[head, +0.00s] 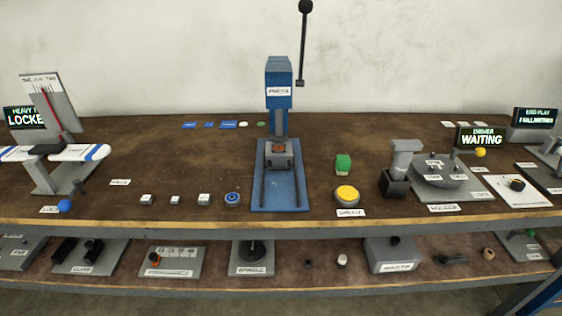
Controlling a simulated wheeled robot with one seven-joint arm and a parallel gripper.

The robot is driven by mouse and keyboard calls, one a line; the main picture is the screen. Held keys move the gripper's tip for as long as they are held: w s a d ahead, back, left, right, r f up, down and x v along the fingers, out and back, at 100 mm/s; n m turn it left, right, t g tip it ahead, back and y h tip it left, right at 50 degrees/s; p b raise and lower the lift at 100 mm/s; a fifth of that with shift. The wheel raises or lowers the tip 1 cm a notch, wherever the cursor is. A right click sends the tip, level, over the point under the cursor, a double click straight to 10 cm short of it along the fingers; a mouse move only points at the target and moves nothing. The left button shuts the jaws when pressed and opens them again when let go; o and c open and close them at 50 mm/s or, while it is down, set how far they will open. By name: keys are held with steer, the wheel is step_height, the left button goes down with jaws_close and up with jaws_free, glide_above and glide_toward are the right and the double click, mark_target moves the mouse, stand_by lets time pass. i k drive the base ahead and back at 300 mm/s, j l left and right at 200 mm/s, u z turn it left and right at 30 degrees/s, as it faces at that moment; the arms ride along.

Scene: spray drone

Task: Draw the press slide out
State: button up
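A blue press (279,85) stands upright at the middle of the bench, with a white label on its head. A thin dark lever (303,45) with a black ball on top rises at its right. Its blue base plate (281,192) lies toward the bench's front edge and carries two dark rails. A grey slide block (283,161) with an orange-brown round piece on top sits at the rear of the rails, under the press column. My gripper is not in view.
A green block (343,164) and a yellow button (346,195) stand right of the press. A blue round part (232,199) and several small white blocks stand left. A lower shelf (215,255) holds more fixtures. Bench front edge (330,223) is close to the base plate.

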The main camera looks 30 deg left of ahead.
mark_target(281, 160)
steer(key=k+j+u, duration=0.15)
steer(key=j, duration=0.25)
steer(key=k+j+u, duration=0.15)
steer(key=j, duration=0.3)
steer(key=j+u, duration=0.15)
steer(key=j, duration=0.25)
